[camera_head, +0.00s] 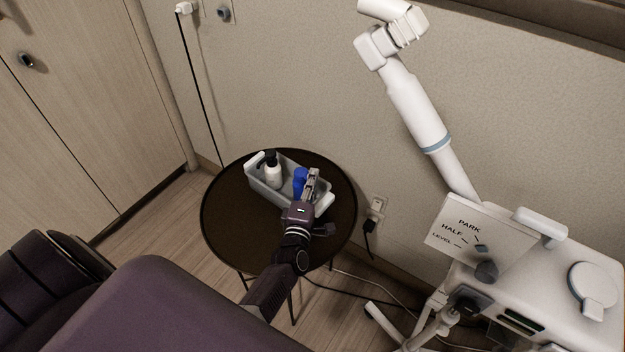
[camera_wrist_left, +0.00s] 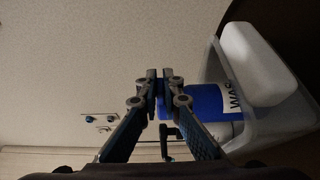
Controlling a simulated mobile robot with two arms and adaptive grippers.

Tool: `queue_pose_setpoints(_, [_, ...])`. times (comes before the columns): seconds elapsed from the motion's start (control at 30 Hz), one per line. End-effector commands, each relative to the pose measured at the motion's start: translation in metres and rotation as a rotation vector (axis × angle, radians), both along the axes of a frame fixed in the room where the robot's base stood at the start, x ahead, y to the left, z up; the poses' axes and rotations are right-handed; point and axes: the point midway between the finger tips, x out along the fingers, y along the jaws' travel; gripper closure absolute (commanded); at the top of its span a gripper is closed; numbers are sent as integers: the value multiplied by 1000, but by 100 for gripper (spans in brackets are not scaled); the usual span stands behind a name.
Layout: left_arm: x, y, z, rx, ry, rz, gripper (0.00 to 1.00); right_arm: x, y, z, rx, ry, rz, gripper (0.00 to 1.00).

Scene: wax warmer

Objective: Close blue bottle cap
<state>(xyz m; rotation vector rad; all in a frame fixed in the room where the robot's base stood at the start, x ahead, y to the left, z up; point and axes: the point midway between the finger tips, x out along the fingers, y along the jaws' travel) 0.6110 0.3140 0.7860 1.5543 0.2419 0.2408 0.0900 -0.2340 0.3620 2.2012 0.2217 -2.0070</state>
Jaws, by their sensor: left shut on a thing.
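A blue bottle (camera_head: 300,181) stands in a grey caddy (camera_head: 262,193) on a round dark table. In the left wrist view the bottle (camera_wrist_left: 207,100) shows its blue body and a white label with dark letters, just beyond and right of my fingertips. My left gripper (camera_head: 312,177) is over the bottle's top, and in the left wrist view its fingertips (camera_wrist_left: 164,84) are almost together. It is shut on a thin part at the bottle's cap end. The fingers hide the cap, so its lid position cannot be told. My right gripper is out of view.
A white bottle with a black top (camera_head: 273,172) stands in the caddy's left part. The caddy has white end handles (camera_head: 324,204). The round table (camera_head: 225,222) has bare room around it. A white machine (camera_head: 545,290) with an arm stands at the right. The wall is behind.

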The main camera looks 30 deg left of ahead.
Motion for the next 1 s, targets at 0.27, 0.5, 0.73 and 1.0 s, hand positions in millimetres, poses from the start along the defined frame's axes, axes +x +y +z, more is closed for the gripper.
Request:
queue_pose_setpoints(0.27, [0,0,0,-3,1,0,75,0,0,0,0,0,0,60])
queue_pose_setpoints(0.5, [-1,0,0,-3,1,0,75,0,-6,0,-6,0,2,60])
queue_pose_setpoints(0.73, [-25,-7,-1,-4,3,0,75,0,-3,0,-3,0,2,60])
queue_pose_setpoints(1.0, [-78,-24,-1,-3,4,0,75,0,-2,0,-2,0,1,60])
